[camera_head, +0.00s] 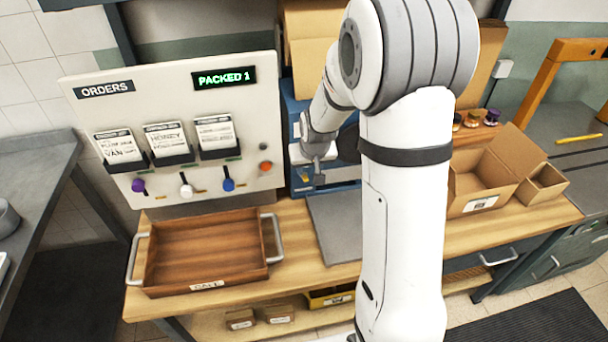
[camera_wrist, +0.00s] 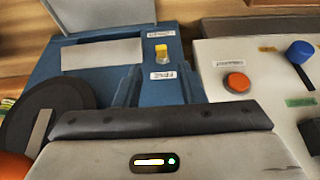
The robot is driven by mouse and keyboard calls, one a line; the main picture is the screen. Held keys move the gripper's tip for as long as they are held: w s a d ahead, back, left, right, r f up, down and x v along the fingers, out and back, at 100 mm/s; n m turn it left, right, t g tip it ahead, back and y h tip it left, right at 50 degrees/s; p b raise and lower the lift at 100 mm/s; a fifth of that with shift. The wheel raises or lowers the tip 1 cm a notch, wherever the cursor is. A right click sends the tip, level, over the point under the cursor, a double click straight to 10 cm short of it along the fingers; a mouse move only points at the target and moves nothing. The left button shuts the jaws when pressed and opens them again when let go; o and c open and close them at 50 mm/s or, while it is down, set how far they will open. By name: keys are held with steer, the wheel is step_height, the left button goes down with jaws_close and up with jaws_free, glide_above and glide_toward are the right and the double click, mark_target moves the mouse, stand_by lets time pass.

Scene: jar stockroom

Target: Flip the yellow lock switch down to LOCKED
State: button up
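The yellow lock switch (camera_wrist: 161,54) is a small lever on the blue machine (camera_wrist: 188,38), between two small white labels too blurred to read. I cannot tell which way it is flipped. In the head view a small yellow spot, likely the switch (camera_head: 305,178), shows low on the blue machine (camera_head: 338,172). My gripper (camera_head: 314,157) is in front of the machine, just above that spot. Its grey body fills the bottom of the wrist view, apart from the switch in the picture. Its fingertips are not clear, and nothing held is visible.
The orders panel (camera_head: 200,80) stands left of the machine, with an orange button (camera_head: 265,166) and colored knobs. A wooden tray (camera_head: 207,250) lies below it. A grey mat (camera_head: 332,226) is in front of the machine. An open cardboard box (camera_head: 482,182) stands at right.

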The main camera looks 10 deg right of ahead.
mark_target(306, 179)
steer(key=shift+p+x, duration=0.6)
steer(key=shift+x, duration=2.85)
steer(key=shift+c, duration=0.4)
steer(key=shift+a, duration=0.1)
jaws_close()
